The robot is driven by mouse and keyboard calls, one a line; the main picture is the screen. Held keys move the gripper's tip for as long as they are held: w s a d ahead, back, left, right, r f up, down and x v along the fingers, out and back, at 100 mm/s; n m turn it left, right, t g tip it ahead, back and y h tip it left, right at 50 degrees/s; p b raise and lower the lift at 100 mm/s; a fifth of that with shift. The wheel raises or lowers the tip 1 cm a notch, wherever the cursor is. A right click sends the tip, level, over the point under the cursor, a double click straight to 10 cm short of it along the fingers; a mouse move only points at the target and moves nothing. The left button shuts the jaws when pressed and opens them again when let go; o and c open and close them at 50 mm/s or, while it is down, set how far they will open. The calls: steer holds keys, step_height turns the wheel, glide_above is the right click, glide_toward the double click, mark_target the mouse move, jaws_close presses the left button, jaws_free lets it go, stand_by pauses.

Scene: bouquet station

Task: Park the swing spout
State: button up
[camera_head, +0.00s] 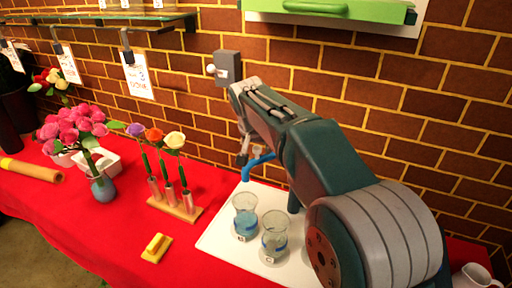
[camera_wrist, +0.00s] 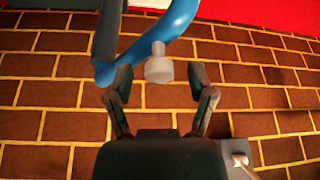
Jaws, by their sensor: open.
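The blue swing spout (camera_head: 257,166) curves out near the brick wall, above the back of the white mat. In the wrist view the blue spout (camera_wrist: 178,22) crosses the top, with a pale round knob (camera_wrist: 159,68) on a short stem. My gripper (camera_head: 243,157) is beside the spout, partly hidden by my arm in the head view. In the wrist view my gripper (camera_wrist: 160,82) is open, with one finger on each side of the knob. I cannot tell whether either finger touches the knob or the spout.
Two glass beakers (camera_head: 245,217) (camera_head: 274,238) stand on the white mat (camera_head: 222,240). A grey wall box (camera_head: 228,67) with a light-knobbed lever is above. A wooden flower stand (camera_head: 182,209), a yellow block (camera_head: 156,247) and a vase (camera_head: 104,187) are to the left.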

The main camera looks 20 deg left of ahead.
jaws_close()
